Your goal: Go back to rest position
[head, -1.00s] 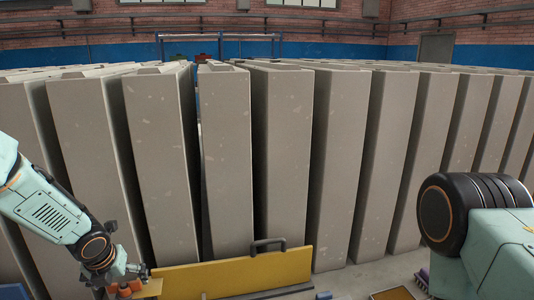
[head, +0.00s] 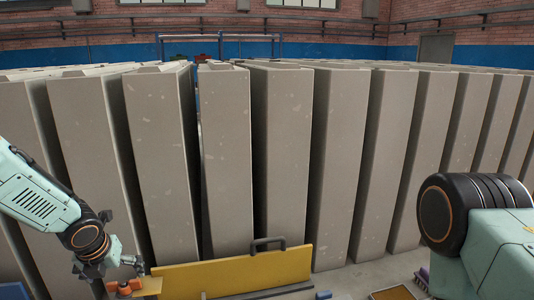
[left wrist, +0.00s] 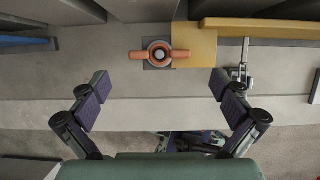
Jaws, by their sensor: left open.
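My left gripper (head: 122,264) is at the lower left of the head view. In the left wrist view its two dark-padded fingers (left wrist: 162,86) are spread wide with nothing between them. An orange two-armed piece with a round grey centre (left wrist: 138,55) lies beyond the fingertips, apart from them, on a dark square plate. The orange piece also shows low in the head view (head: 124,290), just below the gripper. My right arm shows at the right edge of the head view, but its gripper is out of the picture.
A yellow panel with a black handle (head: 235,273) stands right of the left gripper. Tall grey concrete panels (head: 226,160) stand in a row close behind. A purple object (head: 422,277) and an orange-topped tray (head: 392,294) are at the lower right.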

